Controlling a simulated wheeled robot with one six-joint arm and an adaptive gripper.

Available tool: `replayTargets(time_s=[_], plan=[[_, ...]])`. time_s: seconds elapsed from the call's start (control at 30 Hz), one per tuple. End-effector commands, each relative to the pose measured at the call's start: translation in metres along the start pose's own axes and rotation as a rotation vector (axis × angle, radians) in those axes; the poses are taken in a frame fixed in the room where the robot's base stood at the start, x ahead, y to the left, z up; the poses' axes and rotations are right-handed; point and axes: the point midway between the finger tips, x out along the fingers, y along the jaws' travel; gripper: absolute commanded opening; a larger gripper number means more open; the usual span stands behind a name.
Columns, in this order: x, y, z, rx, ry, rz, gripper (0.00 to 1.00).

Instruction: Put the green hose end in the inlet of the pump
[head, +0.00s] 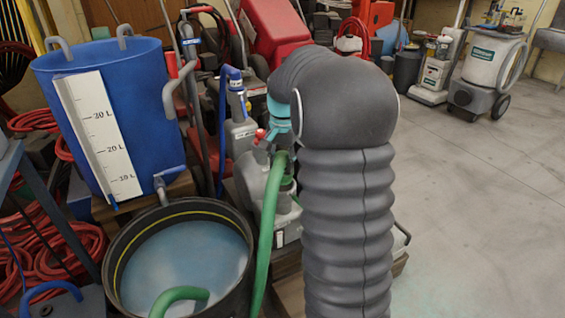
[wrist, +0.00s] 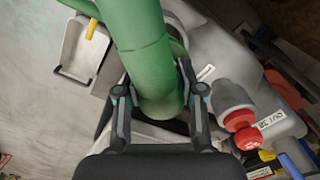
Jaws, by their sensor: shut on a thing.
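My gripper (wrist: 159,95) is shut on the green hose (wrist: 150,55), with one dark finger on each side of it in the wrist view. The hose's rounded lower part sits between the fingers over the grey pump (wrist: 225,60). Whether its end is inside the inlet or only over it, I cannot tell; the inlet is hidden. In the head view the green hose (head: 266,225) rises in front of the grey pump (head: 248,196) to my gripper, which my grey arm mostly hides.
A black tub (head: 112,245) of bluish water stands at front left, with a green hose length in it. Behind it is a blue tank (head: 140,110) with a litre scale. A red knob (wrist: 247,138) sits right of the gripper. Open floor (head: 470,190) lies to the right.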

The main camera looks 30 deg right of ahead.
Motion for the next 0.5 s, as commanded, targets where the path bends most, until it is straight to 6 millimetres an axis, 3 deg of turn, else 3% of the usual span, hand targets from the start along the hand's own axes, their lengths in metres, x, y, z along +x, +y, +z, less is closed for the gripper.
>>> replayTargets(time_s=[0.5], plan=[[0.0113, 0.0003, -0.0001, 0.0, 0.0, 0.0, 0.0]])
